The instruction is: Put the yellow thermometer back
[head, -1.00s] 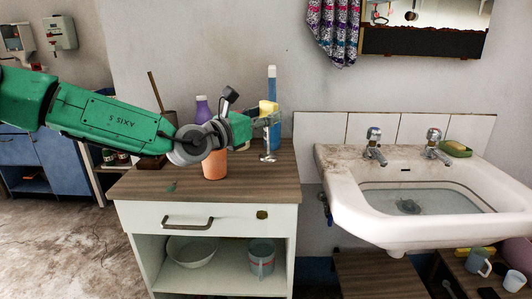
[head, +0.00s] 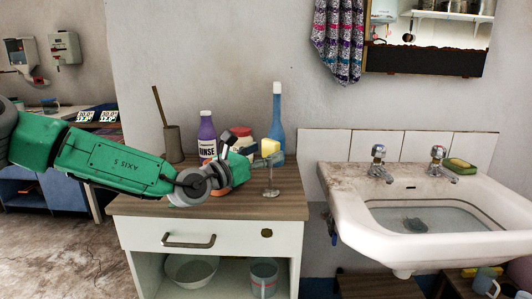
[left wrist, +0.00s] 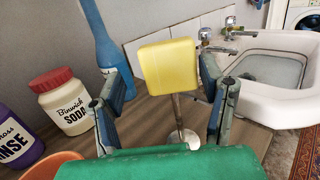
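The yellow thermometer (head: 270,147) has a blocky yellow head on a thin metal stem with a round pale foot. It stands about upright over the right part of the cabinet top. My left gripper (head: 254,157) is at its head. My right gripper is not in view.
A blue bottle (head: 277,118), a purple rinse bottle (head: 206,128) and a soda jar (left wrist: 62,103) stand close behind and left. An orange pot (left wrist: 52,166) is partly hidden by my arm. The washbasin (head: 340,190) is at right. The front right top is clear.

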